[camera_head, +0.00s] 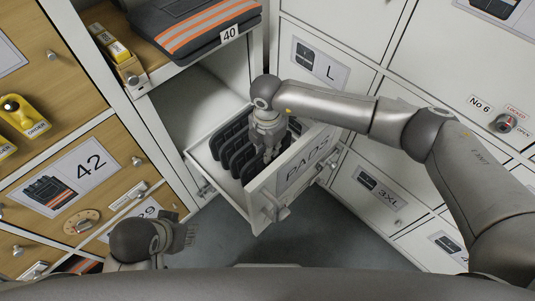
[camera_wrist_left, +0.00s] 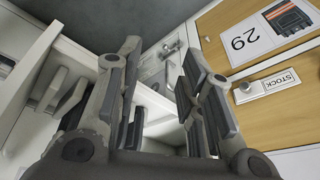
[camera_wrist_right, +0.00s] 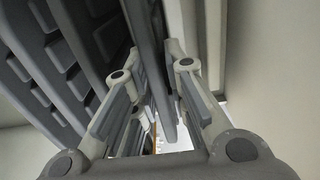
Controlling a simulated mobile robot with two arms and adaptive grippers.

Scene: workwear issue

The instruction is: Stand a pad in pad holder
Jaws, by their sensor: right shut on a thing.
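The open drawer labelled PADS (camera_head: 306,166) holds several dark ribbed pads (camera_head: 234,146) standing upright in a row. My right gripper (camera_head: 268,156) reaches down into this drawer and is shut on a dark pad (camera_wrist_right: 151,40). Other ribbed pads (camera_wrist_right: 62,58) stand close on the left in the right wrist view. The lower part of the held pad is hidden. My left gripper (camera_head: 190,236) is low, in front of the cabinet and left of the drawer. Its fingers are apart and empty in the left wrist view (camera_wrist_left: 163,68). I cannot make out a separate pad holder.
A folded garment with orange stripes (camera_head: 205,27) lies on the shelf marked 40. Wooden drawers marked 42 (camera_head: 85,166) stand at left, white drawers marked L (camera_head: 328,67) and 3XL (camera_head: 375,190) at right. Grey floor (camera_head: 225,255) is clear below the drawer.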

